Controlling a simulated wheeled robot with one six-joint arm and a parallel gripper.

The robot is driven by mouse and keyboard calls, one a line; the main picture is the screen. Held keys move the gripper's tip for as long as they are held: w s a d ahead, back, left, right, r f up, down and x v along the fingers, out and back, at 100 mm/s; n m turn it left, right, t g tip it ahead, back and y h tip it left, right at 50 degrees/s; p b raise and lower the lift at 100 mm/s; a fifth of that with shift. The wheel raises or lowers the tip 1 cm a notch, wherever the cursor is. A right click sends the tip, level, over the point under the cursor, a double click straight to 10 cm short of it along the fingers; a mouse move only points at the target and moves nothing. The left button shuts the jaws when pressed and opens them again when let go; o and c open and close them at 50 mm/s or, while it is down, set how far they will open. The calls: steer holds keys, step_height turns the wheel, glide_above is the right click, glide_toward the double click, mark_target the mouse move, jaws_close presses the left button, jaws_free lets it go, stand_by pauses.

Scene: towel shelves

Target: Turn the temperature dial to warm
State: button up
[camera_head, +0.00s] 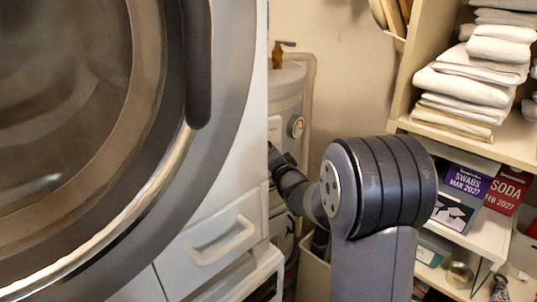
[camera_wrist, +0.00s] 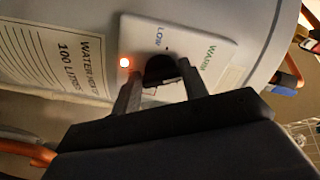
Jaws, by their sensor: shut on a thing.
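The water heater (camera_head: 287,84) is a pale grey tank against the back wall, partly hidden by the washing machine. The dial's pointer cannot be made out. In the head view, my arm reaches to the heater's front, and the dial and fingertips are hidden.
A washing machine (camera_head: 233,140) with a big round door fills the left, close beside my arm. Shelves on the right hold folded towels (camera_head: 475,70) and boxes marked SWABS (camera_head: 466,181) and SODA (camera_head: 505,192). A round gauge (camera_head: 297,127) is on the heater.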

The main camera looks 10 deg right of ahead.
steer(key=o, duration=1)
steer(key=shift+s, duration=0.1)
steer(key=s, duration=0.2)
steer(key=s+d, duration=0.1)
steer(key=s, duration=0.2)
steer(key=s+b, duration=0.1)
steer(key=s, duration=0.1)
steer(key=shift+s+d, duration=0.15)
steer(key=w, duration=0.2)
steer(key=w+a, duration=0.1)
steer(key=w, duration=0.2)
steer(key=w+p, duration=0.1)
steer(key=w, duration=0.1)
steer(key=shift+w+a, duration=0.15)
steer(key=shift+w, duration=0.1)
